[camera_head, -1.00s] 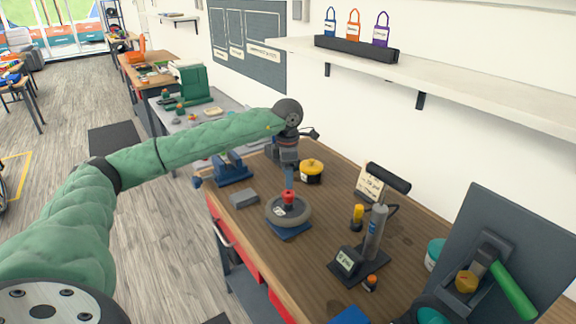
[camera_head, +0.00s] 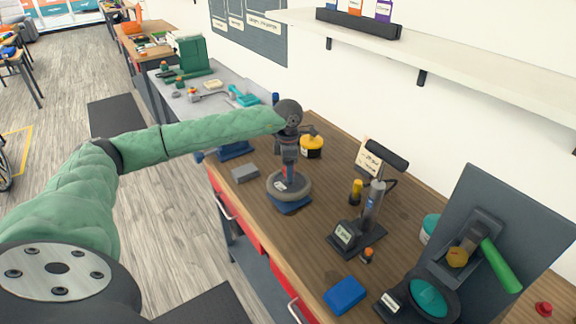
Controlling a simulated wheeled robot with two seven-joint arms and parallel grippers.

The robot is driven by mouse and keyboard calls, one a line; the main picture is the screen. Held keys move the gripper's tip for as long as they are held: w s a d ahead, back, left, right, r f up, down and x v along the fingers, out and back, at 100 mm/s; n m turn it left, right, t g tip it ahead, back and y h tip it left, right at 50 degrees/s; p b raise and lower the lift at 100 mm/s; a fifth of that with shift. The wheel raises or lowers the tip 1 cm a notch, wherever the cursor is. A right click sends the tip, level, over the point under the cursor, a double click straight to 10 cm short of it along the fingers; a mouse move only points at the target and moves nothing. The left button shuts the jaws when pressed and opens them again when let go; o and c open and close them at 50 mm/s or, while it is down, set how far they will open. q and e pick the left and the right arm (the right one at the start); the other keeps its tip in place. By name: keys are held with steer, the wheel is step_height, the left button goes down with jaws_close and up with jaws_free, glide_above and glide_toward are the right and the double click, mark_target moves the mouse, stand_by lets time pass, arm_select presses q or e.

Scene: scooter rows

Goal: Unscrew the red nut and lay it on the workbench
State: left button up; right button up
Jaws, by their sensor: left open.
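A grey wheel (camera_head: 300,188) lies flat on a blue base on the wooden workbench (camera_head: 300,245). My left gripper (camera_head: 288,172) points down over the wheel's centre, with its jaws open. A little of the red nut (camera_head: 286,171) shows at the fingertips, low over the hub. The gripper hides most of the nut, and I cannot tell whether the fingers touch it. My right gripper is out of view.
A black-and-yellow pot (camera_head: 312,147) stands behind the gripper and a grey block (camera_head: 245,174) left of the wheel. A pump-like tool (camera_head: 372,205) stands to the right. A blue block (camera_head: 345,295) lies near the front edge. Bench between wheel and blue block is clear.

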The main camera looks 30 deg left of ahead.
arm_select(q)
steer(key=c, duration=1)
steer(key=shift+f+n, duration=0.1)
steer(key=shift+n, duration=0.5)
steer(key=shift+c, duration=0.3)
steer(key=shift+n+b, duration=0.55)
steer(key=shift+n, duration=0.35)
steer(key=o, duration=0.6)
steer(key=shift+r+n, duration=0.2)
steer(key=shift+n, duration=0.2)
steer(key=o, duration=0.4)
steer(key=shift+f, duration=0.1)
steer(key=shift+o, duration=0.2)
